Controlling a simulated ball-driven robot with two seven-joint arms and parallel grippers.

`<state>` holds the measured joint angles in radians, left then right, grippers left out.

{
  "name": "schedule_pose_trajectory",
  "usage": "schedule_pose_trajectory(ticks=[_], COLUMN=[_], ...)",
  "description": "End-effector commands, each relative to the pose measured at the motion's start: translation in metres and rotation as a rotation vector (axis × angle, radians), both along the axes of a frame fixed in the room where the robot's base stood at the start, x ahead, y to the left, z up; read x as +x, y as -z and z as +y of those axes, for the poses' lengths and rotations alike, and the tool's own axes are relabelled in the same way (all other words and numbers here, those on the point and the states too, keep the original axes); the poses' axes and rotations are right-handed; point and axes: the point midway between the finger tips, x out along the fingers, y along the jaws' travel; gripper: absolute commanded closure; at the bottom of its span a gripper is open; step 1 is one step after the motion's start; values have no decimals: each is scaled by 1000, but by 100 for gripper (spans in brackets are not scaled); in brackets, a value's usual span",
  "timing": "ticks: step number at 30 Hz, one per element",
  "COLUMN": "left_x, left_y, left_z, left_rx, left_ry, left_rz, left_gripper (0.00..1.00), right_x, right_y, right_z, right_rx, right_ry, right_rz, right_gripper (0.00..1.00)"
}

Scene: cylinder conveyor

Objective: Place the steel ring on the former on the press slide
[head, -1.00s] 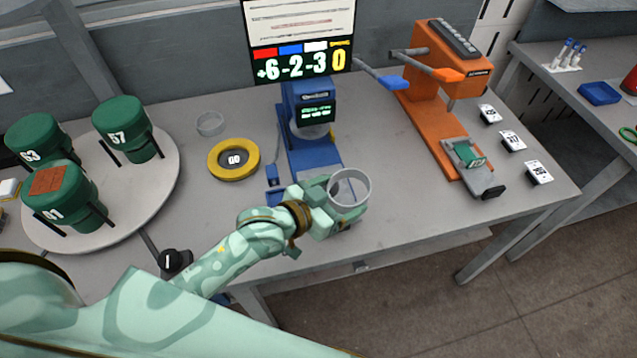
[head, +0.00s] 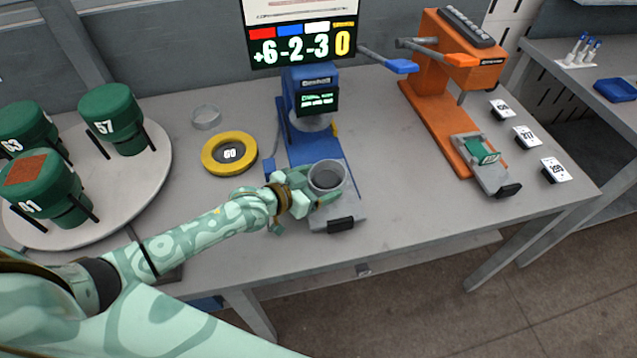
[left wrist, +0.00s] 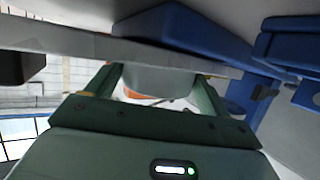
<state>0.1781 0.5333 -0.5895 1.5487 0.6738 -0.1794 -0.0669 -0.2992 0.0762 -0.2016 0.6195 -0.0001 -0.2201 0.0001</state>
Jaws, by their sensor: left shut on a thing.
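The steel ring (head: 327,188) is a short grey open cylinder in the head view, over the slide (head: 320,224) of the blue press (head: 312,143). My left gripper (head: 312,186) is shut on the ring from the left side. A dark round shape (head: 327,179), perhaps the former, shows inside the ring. I cannot tell whether the ring is seated or held just above. In the left wrist view the ring's grey wall (left wrist: 155,80) is between the two green fingers. My right gripper is not in view.
An orange press (head: 440,110) with a green piece (head: 482,151) on its slide stands to the right. A yellow ring marked 60 (head: 229,153) and a clear dish (head: 206,117) lie left of the blue press. Green canisters (head: 118,120) stand on a round tray (head: 150,190).

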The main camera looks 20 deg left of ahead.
Motion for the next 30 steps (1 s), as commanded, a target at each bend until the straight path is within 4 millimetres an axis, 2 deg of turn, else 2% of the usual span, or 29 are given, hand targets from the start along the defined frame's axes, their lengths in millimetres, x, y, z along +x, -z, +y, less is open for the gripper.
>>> schedule_pose_trajectory(ticks=[4, 18, 19, 21, 27, 30], left_x=[0, -2, -3, -4, -4, -4], left_y=[-1, 16, 17, 18, 18, 10], left_z=[0, -1, -1, -1, -2, -2], left_rx=[-1, 3, 4, 4, 4, 3], left_ry=[0, 2, 2, 2, 3, 3], left_rz=[-2, 8, 10, 11, 14, 13], left_gripper=[46, 46, 14, 0, 0, 0], right_x=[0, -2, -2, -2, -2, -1], right_y=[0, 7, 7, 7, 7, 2], right_z=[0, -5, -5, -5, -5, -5], right_rx=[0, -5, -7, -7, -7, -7], right_ry=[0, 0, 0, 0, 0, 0], right_rz=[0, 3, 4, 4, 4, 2], right_gripper=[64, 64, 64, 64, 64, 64])
